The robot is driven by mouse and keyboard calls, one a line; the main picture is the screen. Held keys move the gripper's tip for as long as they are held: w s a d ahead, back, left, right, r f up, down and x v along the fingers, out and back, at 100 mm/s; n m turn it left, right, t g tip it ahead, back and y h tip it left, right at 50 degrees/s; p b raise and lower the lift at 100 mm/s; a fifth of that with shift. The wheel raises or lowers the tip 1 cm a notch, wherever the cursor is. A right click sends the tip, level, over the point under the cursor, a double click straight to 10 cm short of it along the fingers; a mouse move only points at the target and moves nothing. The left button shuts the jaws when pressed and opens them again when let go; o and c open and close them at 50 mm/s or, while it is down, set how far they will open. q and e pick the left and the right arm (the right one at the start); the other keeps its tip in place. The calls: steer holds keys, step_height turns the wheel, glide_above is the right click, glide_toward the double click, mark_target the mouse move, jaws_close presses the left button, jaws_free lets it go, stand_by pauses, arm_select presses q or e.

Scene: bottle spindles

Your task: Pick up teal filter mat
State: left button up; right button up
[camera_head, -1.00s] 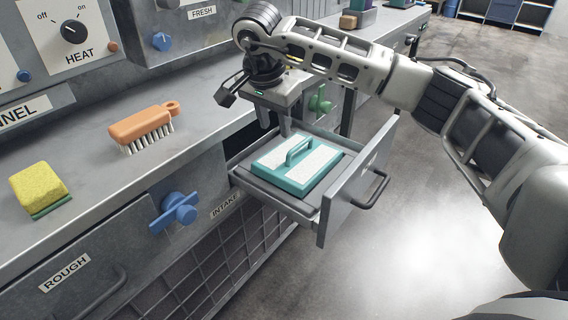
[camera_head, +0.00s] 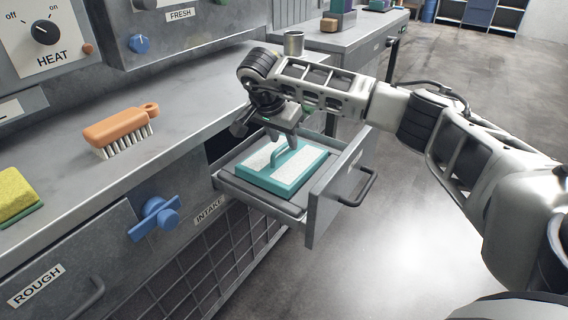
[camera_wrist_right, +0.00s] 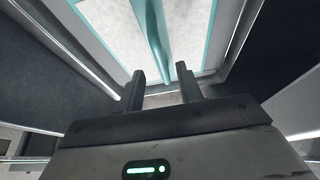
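The teal filter mat (camera_head: 272,184) has a white top and a raised teal handle. It lies flat in the open drawer (camera_head: 262,200). My right gripper (camera_head: 283,142) is above the mat, pointing down, with its fingers close to the handle. In the right wrist view the two fingers (camera_wrist_right: 161,88) are apart with nothing between them. The mat's handle (camera_wrist_right: 150,35) shows just beyond the fingertips there, and the mat's white top (camera_wrist_right: 110,30) lies to either side. My left gripper does not show.
The drawer's front panel (camera_head: 335,190) with its dark handle stands out over the floor. On the counter are an orange brush (camera_head: 120,132) and a yellow sponge (camera_head: 14,192). A blue knob (camera_head: 155,218) juts from the cabinet front. A metal cup (camera_head: 293,43) stands farther back.

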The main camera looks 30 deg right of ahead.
mark_target(284, 144)
steer(key=x, duration=0.3)
steer(key=shift+a+f+b, duration=0.1)
steer(key=shift+a+b, duration=0.1)
steer(key=shift+b, duration=0.15)
steer(key=shift+w+d+f, duration=0.1)
steer(key=shift+d+f, duration=0.05)
steer(key=shift+f, duration=0.15)
jaws_close()
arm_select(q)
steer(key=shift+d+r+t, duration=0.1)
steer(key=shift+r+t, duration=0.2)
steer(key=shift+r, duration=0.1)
